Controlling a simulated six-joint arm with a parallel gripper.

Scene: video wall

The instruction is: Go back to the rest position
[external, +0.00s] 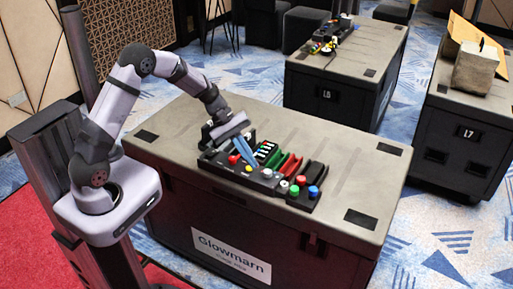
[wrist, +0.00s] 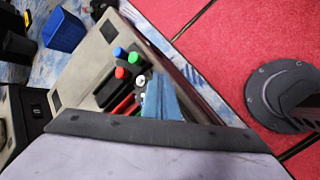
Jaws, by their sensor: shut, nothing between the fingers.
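My gripper (external: 246,157) is over the left part of a black control panel (external: 263,186) on the large case. Its blue fingers are shut with nothing between them, and they also show in the wrist view (wrist: 163,98). The fingers hide part of the panel, and I cannot tell whether they touch it. The panel carries coloured round buttons, green and red parts and a row of light switches. At its right end are red (external: 314,191) and blue (external: 301,181) buttons. In the wrist view a green button (wrist: 134,58) stands near the fingers.
The case (external: 340,150) has a grey top with free room around the panel. Two more cases stand behind, one with a smaller device (external: 328,38), one with a grey block (external: 476,68) and cardboard. A red carpet (external: 35,215) lies by my base.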

